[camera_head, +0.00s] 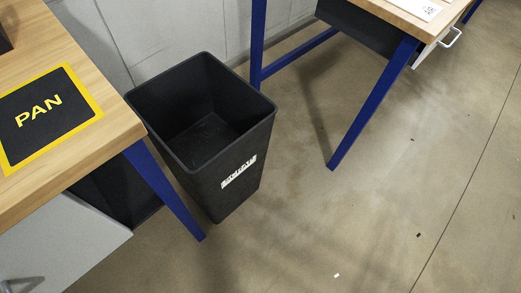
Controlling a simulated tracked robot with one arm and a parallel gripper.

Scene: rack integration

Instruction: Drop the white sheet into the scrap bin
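The black scrap bin (243,136) stands upright on the floor between two workbenches, with a white label on its front. Its square mouth is open and I see down to a dark bottom, with no white sheet visible inside. A white flat piece with dark print (421,9) lies on the right workbench at the top edge of the view. I cannot tell if it is the white sheet or a label. My gripper is not in view, so what it holds cannot be seen.
A wooden workbench (118,122) with a black and yellow PAN mat (42,113) is at the left, close to the bin. The right workbench (391,11) has blue legs and a drawer. A grey wall is behind. The concrete floor (350,220) is mostly clear, with small scraps.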

